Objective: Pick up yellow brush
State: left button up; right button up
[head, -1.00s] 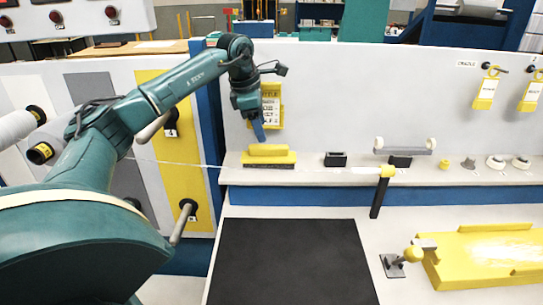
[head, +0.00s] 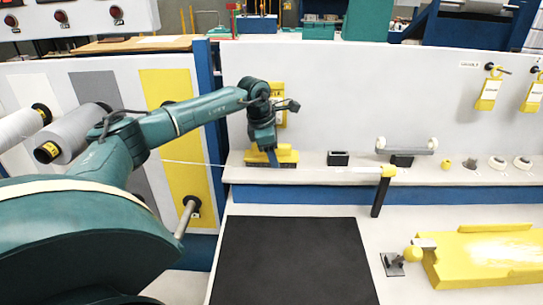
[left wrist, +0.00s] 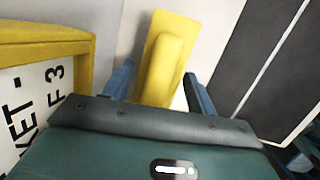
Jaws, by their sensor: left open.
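The yellow brush (head: 286,155) lies on the pale ledge at the back, its dark bristle side down. My left gripper (head: 272,158) has come down over it and partly hides it in the head view. In the left wrist view the brush (left wrist: 166,62) lies between the two blue fingers of the left gripper (left wrist: 158,88). The fingers are open, with a gap visible on the right side; the left finger is close to the brush. My right gripper is not in view.
A yellow tag with black lettering (left wrist: 40,90) hangs close beside the gripper. A black block (head: 338,159) and a grey roller holder (head: 405,148) stand to the right on the ledge. A black mat (head: 290,260) lies in front.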

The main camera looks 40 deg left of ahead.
pick_arm(q)
jog(key=c, duration=0.8)
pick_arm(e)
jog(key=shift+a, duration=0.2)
pick_arm(q)
jog(key=shift+r, duration=0.1)
jog(key=shift+c, duration=0.2)
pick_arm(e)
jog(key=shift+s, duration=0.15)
pick_arm(q)
jog(key=shift+r, duration=0.1)
jog(key=shift+s+d+r+b, duration=0.1)
jog(key=shift+s+r+b, duration=0.05)
jog(key=shift+r+b, duration=0.2)
notch_tip(320, 180, up, 6)
jog(key=shift+s+d+r+b, duration=0.1)
jog(key=shift+d+b, duration=0.05)
jog(key=shift+b, duration=0.4)
jog(key=s+d+b, duration=0.4)
jog(key=s+d, duration=0.8)
jog(key=s, duration=0.2)
jog(key=shift+s+d, duration=0.2)
jog(key=shift+s, duration=0.2)
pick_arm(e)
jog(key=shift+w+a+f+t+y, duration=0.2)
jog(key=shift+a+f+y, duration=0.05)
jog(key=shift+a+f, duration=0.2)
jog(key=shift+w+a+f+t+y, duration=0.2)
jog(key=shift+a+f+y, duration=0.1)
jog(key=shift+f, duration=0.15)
